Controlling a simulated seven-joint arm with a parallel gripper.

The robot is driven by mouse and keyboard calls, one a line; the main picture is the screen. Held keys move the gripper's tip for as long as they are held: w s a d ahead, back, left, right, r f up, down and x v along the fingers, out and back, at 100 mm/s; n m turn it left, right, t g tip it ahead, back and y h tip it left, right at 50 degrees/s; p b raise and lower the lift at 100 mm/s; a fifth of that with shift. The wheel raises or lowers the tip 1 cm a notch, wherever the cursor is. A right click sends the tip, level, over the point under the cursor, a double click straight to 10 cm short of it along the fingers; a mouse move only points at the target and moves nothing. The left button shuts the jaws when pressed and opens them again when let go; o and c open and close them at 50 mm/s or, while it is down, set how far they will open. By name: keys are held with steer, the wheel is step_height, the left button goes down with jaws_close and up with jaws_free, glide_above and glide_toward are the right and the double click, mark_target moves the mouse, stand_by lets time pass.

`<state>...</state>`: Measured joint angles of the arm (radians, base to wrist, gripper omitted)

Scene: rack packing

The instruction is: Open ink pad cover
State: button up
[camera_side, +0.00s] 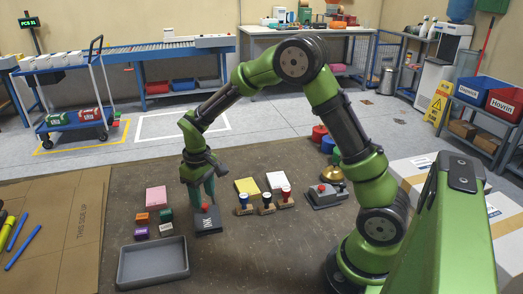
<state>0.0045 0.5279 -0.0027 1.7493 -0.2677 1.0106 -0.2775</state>
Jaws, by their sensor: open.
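The ink pad (207,221) is a dark grey box with white lettering and a red knob on top, on the brown work surface left of centre. Its cover looks shut. My gripper (204,196) points down at the far side of the ink pad, with its fingers close to the red knob. It is open. Whether the fingers touch the cover or knob cannot be told at this size.
Several stamps (266,201) stand to the right, before a yellow pad (247,186). Small coloured blocks (142,217) and a pink pad (156,196) lie to the left. A grey tray (152,262) sits in front. A grey device (325,196) stands farther right.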

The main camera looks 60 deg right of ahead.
mark_target(206, 215)
steer(key=shift+f, duration=1.3)
jaws_close()
